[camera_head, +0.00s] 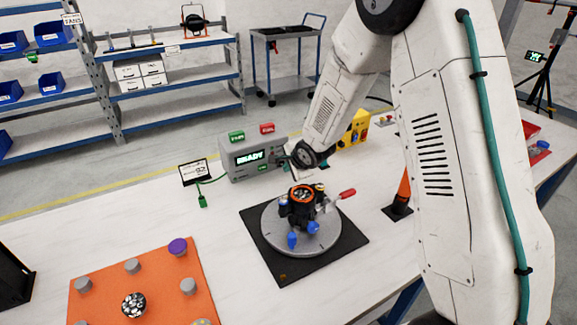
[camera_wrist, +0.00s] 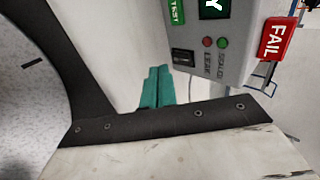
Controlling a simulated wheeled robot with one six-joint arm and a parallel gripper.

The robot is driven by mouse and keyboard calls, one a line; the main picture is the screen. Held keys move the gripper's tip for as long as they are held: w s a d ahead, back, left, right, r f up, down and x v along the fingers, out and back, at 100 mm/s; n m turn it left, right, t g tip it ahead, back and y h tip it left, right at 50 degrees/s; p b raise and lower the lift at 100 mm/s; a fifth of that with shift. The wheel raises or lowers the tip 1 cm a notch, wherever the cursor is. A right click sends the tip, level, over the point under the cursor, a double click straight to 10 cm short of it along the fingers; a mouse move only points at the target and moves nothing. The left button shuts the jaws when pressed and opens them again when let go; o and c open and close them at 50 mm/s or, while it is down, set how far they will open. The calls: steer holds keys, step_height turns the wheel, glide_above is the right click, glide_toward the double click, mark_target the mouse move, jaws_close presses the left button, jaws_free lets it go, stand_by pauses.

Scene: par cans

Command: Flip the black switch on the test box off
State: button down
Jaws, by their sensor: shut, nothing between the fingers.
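The grey test box (camera_head: 240,172) stands at the back of the white table, with a lit display reading READY and green and red blocks on top. In the wrist view its face (camera_wrist: 232,62) is at the upper right. The black switch (camera_wrist: 183,57) is on that face, beside a small red lamp (camera_wrist: 208,42) and a green lamp (camera_wrist: 222,43). I cannot tell its position. My gripper's teal fingers (camera_wrist: 159,72) are shut and empty, a little below the switch in the picture; contact cannot be told. In the head view my wrist hides the switch and the fingertips.
A round turntable (camera_head: 272,234) with a black fixture and red-handled clamp stands in front of the test box. A small sign (camera_head: 194,172) is to the box's left, a yellow box (camera_head: 354,132) to its right. An orange mat (camera_head: 205,293) with grey pegs lies front left.

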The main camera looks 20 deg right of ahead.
steer(key=v, duration=0.8)
steer(key=shift+d, duration=0.35)
steer(key=shift+f, duration=0.15)
